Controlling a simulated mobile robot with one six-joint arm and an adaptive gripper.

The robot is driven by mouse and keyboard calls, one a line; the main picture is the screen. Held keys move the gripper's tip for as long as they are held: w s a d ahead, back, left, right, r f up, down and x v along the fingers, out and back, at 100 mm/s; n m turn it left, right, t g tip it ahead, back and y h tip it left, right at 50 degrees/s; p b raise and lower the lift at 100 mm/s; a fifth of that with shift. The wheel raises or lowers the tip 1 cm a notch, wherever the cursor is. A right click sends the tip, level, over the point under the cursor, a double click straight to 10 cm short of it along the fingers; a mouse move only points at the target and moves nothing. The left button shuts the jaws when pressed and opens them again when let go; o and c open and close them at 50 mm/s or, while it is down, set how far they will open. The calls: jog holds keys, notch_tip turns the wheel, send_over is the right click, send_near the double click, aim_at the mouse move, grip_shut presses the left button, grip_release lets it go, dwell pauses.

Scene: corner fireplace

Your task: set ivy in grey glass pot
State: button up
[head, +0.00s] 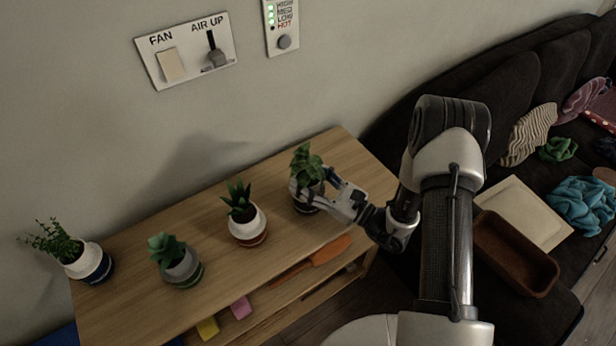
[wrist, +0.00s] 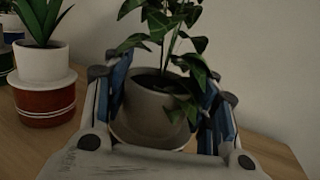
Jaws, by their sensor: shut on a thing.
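The leafy ivy (head: 306,164) stands at the right part of the wooden shelf top, and it also shows in the wrist view (wrist: 165,22). It grows in a grey pot (wrist: 150,108). My gripper (head: 318,188) is shut on this grey pot, with one blue-padded finger on each side in the wrist view (wrist: 165,100). The pot looks upright. A paler rim (wrist: 122,134) shows under the pot, and a dark base shows below it in the head view. I cannot tell whether the pot rests inside that base or just above it.
A spiky plant in a white pot with red base (head: 248,227) stands left of the ivy. Farther left are a grey pot with green base (head: 183,268) and a white pot with blue base (head: 90,264). A dark sofa (head: 490,85) stands right.

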jog(key=shift+f+b, duration=0.3)
jog(key=shift+f, duration=0.1)
jog(key=o, duration=0.9)
jog(key=v, duration=1.2)
jog(key=s+a+r+n+g+h, duration=0.2)
jog(key=s+a+r+n+g, duration=0.1)
jog(key=s+r+n+g, duration=0.45)
jog(key=s+a+r+n+g+h, duration=0.3)
jog(key=s+a+r+n+g, duration=0.1)
jog(key=s+r+n+g, duration=0.3)
jog(key=shift+s+d+r+n+t+h, duration=0.8)
jog(key=shift+d+r+n+t+h, duration=0.65)
jog(key=shift+d+n+h, duration=0.4)
jog(key=shift+s+d+r+n+t+h, duration=0.8)
jog(key=shift+d+r+n+t+h, duration=0.65)
jog(key=shift+d+h, duration=0.55)
jog(key=shift+s+d+r+n+t+h, duration=0.75)
jog(key=shift+d+r+n+t+h, duration=0.7)
jog(key=shift+d+n+h, duration=0.4)
